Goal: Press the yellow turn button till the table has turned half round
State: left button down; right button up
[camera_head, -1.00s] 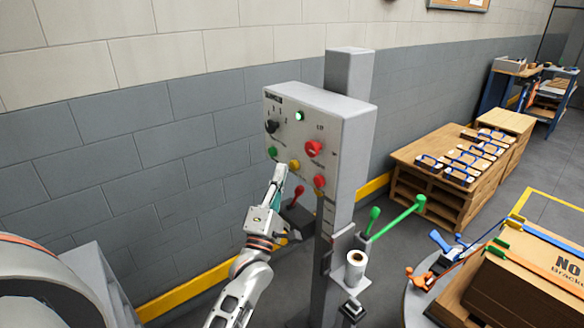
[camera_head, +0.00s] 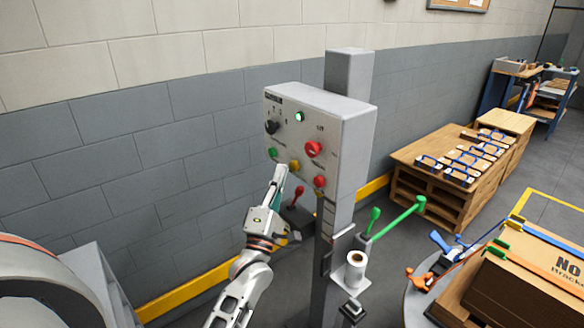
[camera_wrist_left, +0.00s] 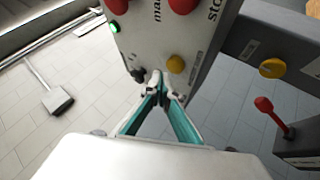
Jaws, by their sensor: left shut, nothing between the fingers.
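The yellow button (camera_head: 295,165) sits low on the front of the grey control box. A yellow button (camera_wrist_left: 176,64) also shows on the panel in the left wrist view, just beyond my fingertips. My left gripper (camera_head: 282,170) is shut and empty, its tips up close at the panel beside the yellow button. In the wrist view its fingers (camera_wrist_left: 162,88) meet just short of the panel; I cannot tell whether they touch. The round grey table (camera_head: 412,306) is partly in view at the right, bearing a cardboard box (camera_head: 530,270). My right gripper is not in view.
Red buttons (camera_head: 313,149) and a green one (camera_head: 272,152) are close by on the panel. A red lever (camera_head: 298,192) stands just below the box, and a green-handled arm (camera_head: 400,217) sticks out right of the post. A wooden bench (camera_head: 440,190) stands behind.

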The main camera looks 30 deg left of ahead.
pick_arm(q)
jog(key=shift+w, duration=0.1)
jog(key=shift+w+d, duration=0.15)
jog(key=shift+w, duration=0.15)
